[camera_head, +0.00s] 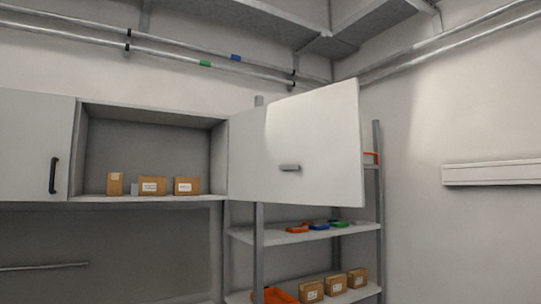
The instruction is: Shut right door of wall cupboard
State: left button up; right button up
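The wall cupboard (150,104) hangs on the back wall at the left. Its right door (325,150) stands wide open, swung out to the right of the open compartment. A grey handle (290,168) sits on the door's visible face. The cupboard's left door (30,140) is shut and has a dark upright handle (54,175). Neither of my grippers shows in the head view.
Several small cardboard boxes (152,186) stand inside the cupboard. A metal shelf rack (258,240) stands behind and below the open door, with coloured items (319,227) and boxes (334,285). Pipes (180,55) run along the wall above.

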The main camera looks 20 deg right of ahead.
aim_at(319, 130)
jog(key=l+u, duration=0.15)
jog(key=u, duration=1.1)
jog(key=i+l, duration=0.1)
jog(key=l, duration=1.5)
jog(key=i+l, duration=0.1)
jog(key=l, duration=3.05)
jog(key=i, duration=0.1)
